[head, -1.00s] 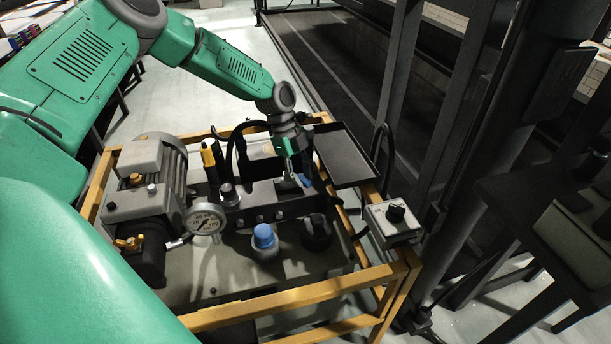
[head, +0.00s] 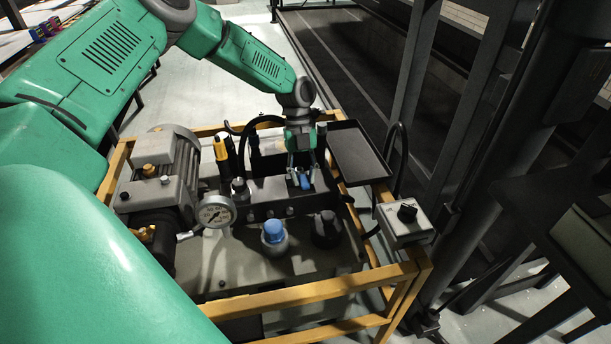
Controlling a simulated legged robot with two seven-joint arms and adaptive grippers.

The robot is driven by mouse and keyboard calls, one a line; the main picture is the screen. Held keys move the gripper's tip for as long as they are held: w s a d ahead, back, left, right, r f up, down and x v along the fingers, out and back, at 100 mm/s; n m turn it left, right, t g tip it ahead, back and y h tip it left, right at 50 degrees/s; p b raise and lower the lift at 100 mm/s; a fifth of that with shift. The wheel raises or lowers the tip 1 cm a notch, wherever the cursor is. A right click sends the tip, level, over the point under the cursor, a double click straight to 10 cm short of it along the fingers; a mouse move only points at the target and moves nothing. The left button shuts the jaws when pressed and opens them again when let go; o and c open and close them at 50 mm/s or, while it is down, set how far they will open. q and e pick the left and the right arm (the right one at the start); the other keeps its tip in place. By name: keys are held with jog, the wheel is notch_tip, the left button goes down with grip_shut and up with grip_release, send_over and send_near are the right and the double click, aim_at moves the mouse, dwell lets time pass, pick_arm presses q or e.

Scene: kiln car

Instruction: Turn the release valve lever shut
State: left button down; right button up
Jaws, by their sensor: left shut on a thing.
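My left gripper (head: 303,172) reaches down over the far right part of the machine on the yellow-framed cart. It is shut on a small blue piece, which appears to be the release valve lever (head: 305,181), at the dark valve block (head: 268,207). The fingers cover part of the lever, so its exact angle is hard to tell. My right gripper is not in view.
A pressure gauge (head: 215,212), a blue cap (head: 274,231) and a black cap (head: 326,228) stand in front. A yellow-and-black handle (head: 221,150) rises to the left. A dark tray (head: 359,152) and a grey knob box (head: 405,220) are at right.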

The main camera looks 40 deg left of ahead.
aim_at(299, 167)
pick_arm(q)
jog(key=shift+w+a+r, duration=0.1)
jog(key=shift+w+a, duration=0.1)
jog(key=shift+a, duration=0.05)
jog(key=c, duration=1.3)
grip_release()
jog(key=shift+c, duration=0.2)
jog(key=shift+s, duration=0.1)
jog(key=v, duration=1.1)
jog(key=shift+a+r, duration=0.25)
jog(key=shift+r, duration=0.05)
